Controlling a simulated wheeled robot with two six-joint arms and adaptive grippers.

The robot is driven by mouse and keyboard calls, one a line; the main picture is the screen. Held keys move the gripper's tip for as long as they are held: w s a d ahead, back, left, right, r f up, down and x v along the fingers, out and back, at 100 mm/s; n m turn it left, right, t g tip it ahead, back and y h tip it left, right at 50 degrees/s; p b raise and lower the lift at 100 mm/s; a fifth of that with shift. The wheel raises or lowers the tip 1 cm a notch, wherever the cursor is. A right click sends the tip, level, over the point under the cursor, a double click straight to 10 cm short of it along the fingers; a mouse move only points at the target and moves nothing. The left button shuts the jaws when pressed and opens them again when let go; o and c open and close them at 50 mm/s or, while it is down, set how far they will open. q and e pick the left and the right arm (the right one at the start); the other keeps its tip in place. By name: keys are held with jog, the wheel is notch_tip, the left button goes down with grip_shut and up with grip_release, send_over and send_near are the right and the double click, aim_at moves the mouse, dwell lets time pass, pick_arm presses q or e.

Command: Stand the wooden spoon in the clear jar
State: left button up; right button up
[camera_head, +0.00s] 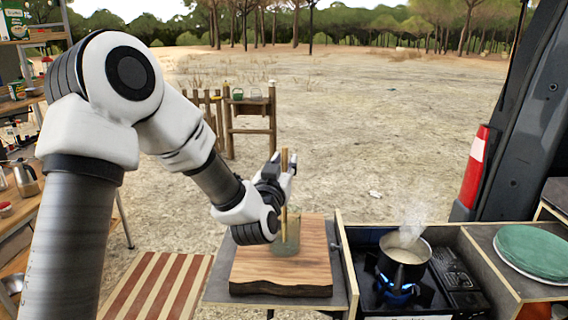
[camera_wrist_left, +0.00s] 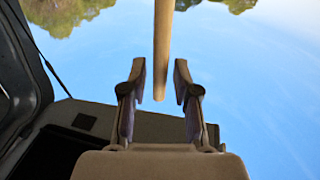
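The wooden spoon (camera_head: 284,205) stands nearly upright, its lower part inside the clear jar (camera_head: 289,243) in the head view. The jar stands on a thick wooden board. My left gripper (camera_head: 282,170) is beside the upper part of the spoon, above the jar. In the left wrist view the spoon's handle (camera_wrist_left: 162,45) shows between the two spread fingers of my left gripper (camera_wrist_left: 160,72), with a gap on each side. The spoon's lower end is hard to make out through the jar. My right gripper is in neither view.
The wooden board (camera_head: 256,272) lies on a small table. To its right, a steaming pot (camera_head: 405,254) sits on a lit gas stove (camera_head: 455,280). A green plate (camera_head: 533,250) is farther right. Shelves with a kettle (camera_head: 26,178) stand at the left.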

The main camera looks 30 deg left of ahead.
pick_arm(q)
jog(key=shift+w, duration=0.1)
jog(key=v, duration=0.7)
jog(key=shift+s, duration=0.25)
jog(key=shift+f, duration=0.1)
dwell(0.7)
